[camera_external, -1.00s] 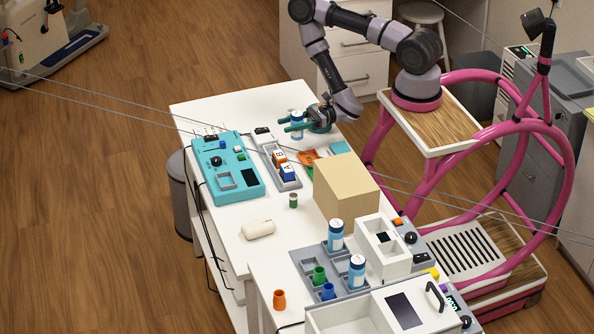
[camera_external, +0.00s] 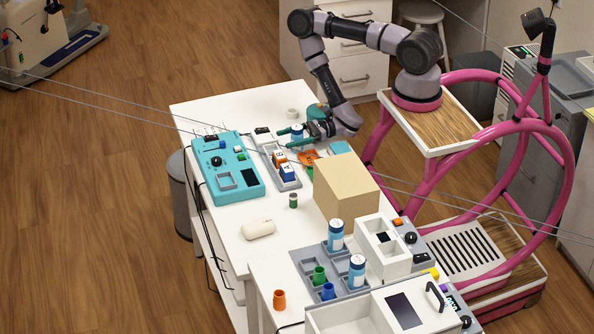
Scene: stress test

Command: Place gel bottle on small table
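A blue bottle with a white cap (camera_external: 297,131), perhaps the gel bottle, is at my gripper (camera_external: 287,139) over the far part of the white table (camera_external: 210,112). Its lower part is hidden by the teal fingers. The fingers lie on both sides of it, but I cannot tell whether they press on it or whether it touches the table. Two similar blue bottles stand upright in the grey tray (camera_external: 310,262): one at the back (camera_external: 335,237), one nearer (camera_external: 357,272). I cannot tell which surface is the small table.
A cardboard-coloured box (camera_external: 346,190) stands right of the table's middle. A teal device (camera_external: 225,168) and a grey tray with small blocks (camera_external: 291,182) lie left of it. A white roll (camera_external: 292,113) lies behind the bottle. Free table shows around the white rounded object (camera_external: 258,229).

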